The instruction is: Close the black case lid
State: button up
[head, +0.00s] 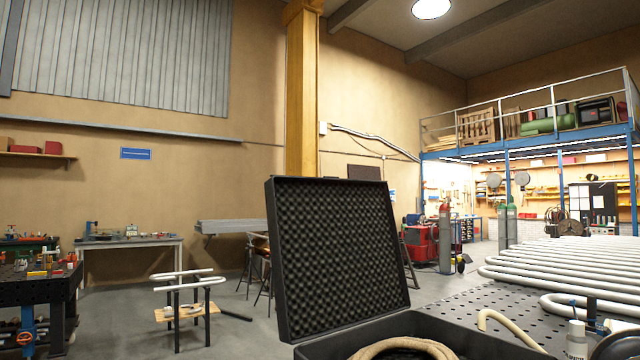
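The black case lid (340,260) stands open and nearly upright, with its dark egg-crate foam lining facing me. The black case base (440,325) is at the bottom of the view, cut off by the lower edge. A coiled beige hose or tube (405,345) shows inside the base. The base sits at the near end of a perforated table. My gripper is not in view.
Serpentine coils of pale pipe (570,270) lie on the perforated table (455,302) to the right. A white bottle (577,340) and a bent beige tube (510,328) are right of the case. Open floor (235,335) lies left of the lid.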

aim_at(337, 265)
jog(key=k, duration=0.1)
jog(key=u, duration=1.85)
jog(key=i, duration=3.45)
jog(key=z, duration=2.3)
